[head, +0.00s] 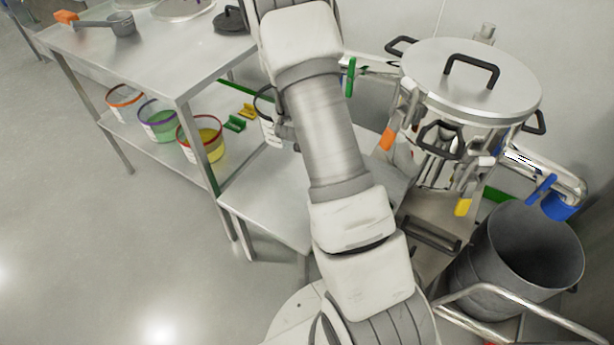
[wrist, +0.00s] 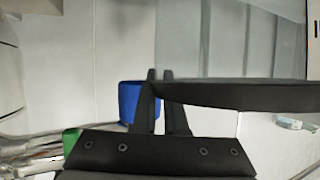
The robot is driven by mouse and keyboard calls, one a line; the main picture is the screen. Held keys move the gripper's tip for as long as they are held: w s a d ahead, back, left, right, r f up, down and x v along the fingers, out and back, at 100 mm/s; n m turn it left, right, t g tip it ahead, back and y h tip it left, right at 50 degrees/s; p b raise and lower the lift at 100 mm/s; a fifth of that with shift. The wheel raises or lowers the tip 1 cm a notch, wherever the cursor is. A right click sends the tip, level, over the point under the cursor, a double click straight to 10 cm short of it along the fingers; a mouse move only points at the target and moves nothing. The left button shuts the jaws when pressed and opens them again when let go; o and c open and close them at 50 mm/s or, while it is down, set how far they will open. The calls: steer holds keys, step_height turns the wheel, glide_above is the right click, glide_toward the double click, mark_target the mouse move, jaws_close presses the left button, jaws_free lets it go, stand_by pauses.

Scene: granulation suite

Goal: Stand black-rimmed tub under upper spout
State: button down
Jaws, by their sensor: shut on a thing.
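The black-rimmed tub (head: 268,128) shows in the head view just left of my arm, mostly hidden behind it. My gripper (wrist: 160,76) is hidden there, but in the wrist view its two dark fingers are shut on the tub's black rim (wrist: 245,94). The tub's pale wall and a small label show below the rim at right. The upper spout (head: 368,64), with a green lever (head: 350,77), sticks out left from the steel vessel (head: 470,80); my arm hides its end. In the wrist view a blue cylinder (wrist: 130,100) lies just behind the fingers, near a green lever (wrist: 71,141).
A low steel table (head: 262,195) stands below the tub, partly behind my arm. A shelved bench (head: 150,65) at left holds several coloured-rim tubs. Orange and yellow levers, a right spout with a blue end (head: 557,206) and a grey bin (head: 525,255) crowd the right side.

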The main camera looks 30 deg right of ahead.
steer(key=s+d+f+m+g+h+b, duration=0.3)
steer(key=d+f+m, duration=0.2)
steer(key=d+f, duration=0.45)
step_height(320, 180, down, 8)
steer(key=d+b, duration=0.1)
steer(key=b, duration=0.3)
steer(key=shift+d+g, duration=0.3)
steer(key=shift+d, duration=0.1)
steer(key=shift+f, duration=0.15)
steer(key=c, duration=0.9)
jaws_free()
steer(key=shift+c, duration=0.2)
